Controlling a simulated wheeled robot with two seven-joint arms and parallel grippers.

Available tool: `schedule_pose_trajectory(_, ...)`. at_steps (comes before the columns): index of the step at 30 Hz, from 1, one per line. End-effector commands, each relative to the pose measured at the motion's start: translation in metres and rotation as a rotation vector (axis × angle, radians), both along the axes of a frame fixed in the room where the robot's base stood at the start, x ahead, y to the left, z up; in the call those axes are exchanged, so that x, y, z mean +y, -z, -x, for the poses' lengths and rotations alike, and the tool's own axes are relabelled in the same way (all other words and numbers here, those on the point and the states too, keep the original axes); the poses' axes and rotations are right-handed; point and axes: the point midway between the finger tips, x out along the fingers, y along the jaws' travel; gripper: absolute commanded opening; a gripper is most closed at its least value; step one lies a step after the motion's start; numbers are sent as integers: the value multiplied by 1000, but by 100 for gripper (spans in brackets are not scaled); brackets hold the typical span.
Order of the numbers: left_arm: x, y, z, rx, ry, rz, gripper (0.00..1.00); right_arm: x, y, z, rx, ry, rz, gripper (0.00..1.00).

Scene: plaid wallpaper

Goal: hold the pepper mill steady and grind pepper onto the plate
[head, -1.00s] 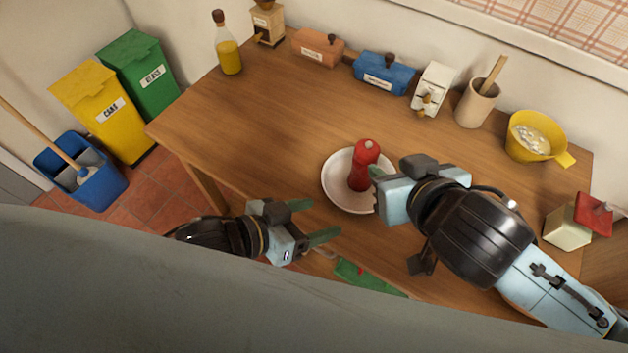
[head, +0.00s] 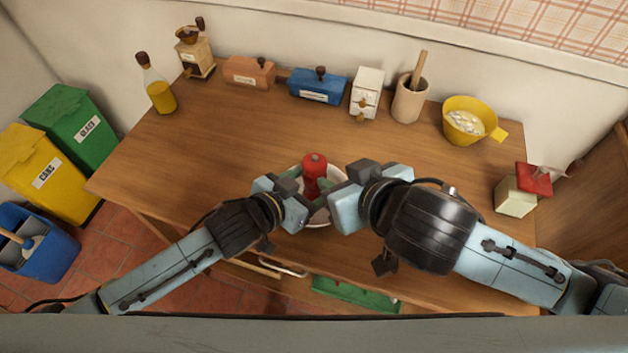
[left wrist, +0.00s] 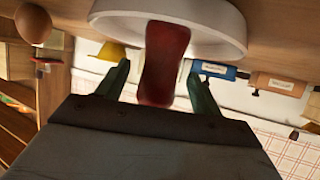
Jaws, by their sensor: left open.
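The red pepper mill (head: 314,168) stands upright on the white plate (head: 322,220) near the table's front edge. In the left wrist view the mill (left wrist: 165,65) and plate (left wrist: 215,15) appear upside down. My left gripper (head: 305,184) is open, with its green fingers on either side of the mill; in the left wrist view this gripper (left wrist: 158,80) shows a gap beside each finger. My right gripper (head: 334,178) is close to the mill's right side. Its fingers are mostly hidden, so I cannot tell whether it is open or touching the mill.
Along the back stand an oil bottle (head: 160,92), a coffee grinder (head: 195,55), an orange box (head: 249,72), a blue box (head: 317,86), a white dispenser (head: 366,92), a utensil crock (head: 409,100) and a yellow bowl (head: 468,120). The table's left middle is clear.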

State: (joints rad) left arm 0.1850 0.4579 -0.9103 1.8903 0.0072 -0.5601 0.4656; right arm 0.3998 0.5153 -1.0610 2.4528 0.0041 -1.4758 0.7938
Motion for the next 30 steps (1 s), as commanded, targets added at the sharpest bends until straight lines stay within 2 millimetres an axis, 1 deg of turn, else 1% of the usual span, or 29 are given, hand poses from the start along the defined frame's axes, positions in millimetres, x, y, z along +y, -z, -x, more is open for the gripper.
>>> schedule_pose_trajectory(1,-4,2,-5,-2,0,1,66,0,0,0,0,0,0,36)
schedule_pose_trajectory(6,-12,9,-14,1,0,1,66,0,0,0,0,0,0,36)
schedule_pose_trajectory(17,-14,10,-16,1,0,1,66,0,0,0,0,0,0,36)
schedule_pose_trajectory(27,-14,10,-16,1,0,1,22,0,0,0,0,0,0,36)
schedule_pose_trajectory(29,-14,10,-16,1,0,1,14,0,0,0,0,0,0,36)
schedule_pose_trajectory(30,-14,11,-16,1,0,1,14,0,0,0,0,0,0,36)
